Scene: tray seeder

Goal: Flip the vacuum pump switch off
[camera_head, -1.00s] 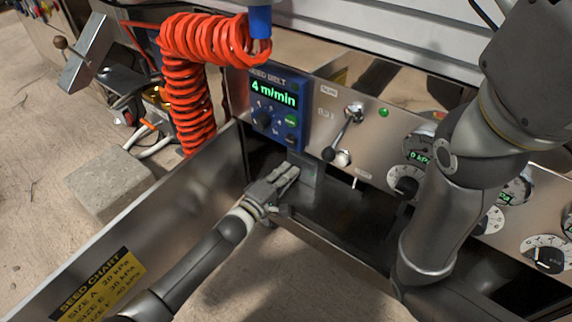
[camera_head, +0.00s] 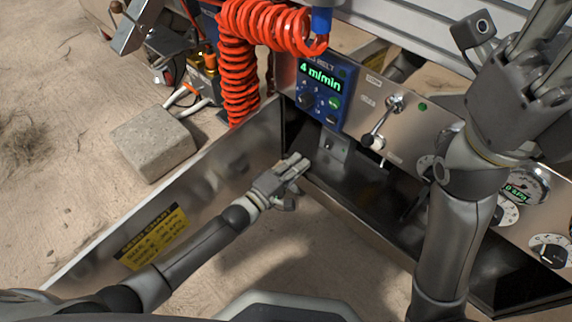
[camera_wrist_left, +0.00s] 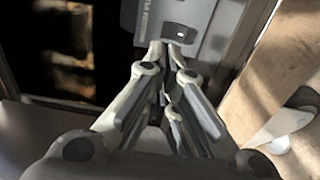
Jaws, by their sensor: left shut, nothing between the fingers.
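The vacuum pump switch box (camera_head: 333,150) is a small grey box below the blue seed belt panel. In the left wrist view the switch box (camera_wrist_left: 203,14) carries a partly cut-off "PU…" label. A small rocker switch (camera_wrist_left: 180,34) with a pale mark sits on its face, just beyond my fingertips; its on or off position is unclear. My left gripper (camera_head: 301,164) is shut and empty, left of and slightly below the box, with a gap in the head view. It also shows in the left wrist view (camera_wrist_left: 158,62). My right gripper (camera_head: 535,45) is raised at upper right, partly cut off.
The blue seed belt panel (camera_head: 325,90) reads 4 m/min. A lever (camera_head: 382,125), gauges and dials line the steel panel to the right. A red coiled hose (camera_head: 240,75) hangs at left. A metal side wall (camera_head: 225,170) with the seed chart stands beside my left arm.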

